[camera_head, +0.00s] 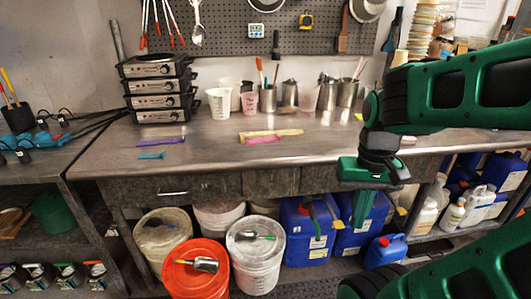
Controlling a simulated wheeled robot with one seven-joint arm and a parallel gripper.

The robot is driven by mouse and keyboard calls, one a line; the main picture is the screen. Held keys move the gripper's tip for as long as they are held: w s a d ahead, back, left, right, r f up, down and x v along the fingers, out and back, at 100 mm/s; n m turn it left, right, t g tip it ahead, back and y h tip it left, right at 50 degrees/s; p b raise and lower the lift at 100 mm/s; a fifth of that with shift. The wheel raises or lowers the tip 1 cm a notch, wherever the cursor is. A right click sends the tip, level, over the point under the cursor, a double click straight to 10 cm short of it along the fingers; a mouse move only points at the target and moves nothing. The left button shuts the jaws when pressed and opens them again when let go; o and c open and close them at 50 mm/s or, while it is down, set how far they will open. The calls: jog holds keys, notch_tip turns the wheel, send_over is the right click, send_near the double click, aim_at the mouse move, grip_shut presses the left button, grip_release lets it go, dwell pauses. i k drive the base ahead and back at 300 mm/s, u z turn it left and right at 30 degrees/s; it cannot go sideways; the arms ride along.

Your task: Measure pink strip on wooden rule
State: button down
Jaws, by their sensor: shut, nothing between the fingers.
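The pink strip (263,139) lies flat on the metal workbench (215,157). It is along the front side of the pale wooden rule (287,132), close against it or slightly overlapping; I cannot tell which. The rule lies roughly left to right, and any marks on it are too small to read. My green gripper (361,222) hangs at the right, in front of the bench's front edge, fingers pointing down. It is shut and empty, well apart from the strip and the rule.
A purple strip (162,141) and a teal strip (151,155) lie on the bench at left. Stacked hotplates (158,87), cups and metal beakers (327,95) stand along the back. Buckets (255,262) and blue canisters (308,230) sit below. The bench front is mostly clear.

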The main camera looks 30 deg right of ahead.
aim_at(268, 138)
jog(key=k, duration=0.4)
jog(key=z, duration=0.75)
jog(key=i, duration=1.5)
jog(key=u, duration=0.15)
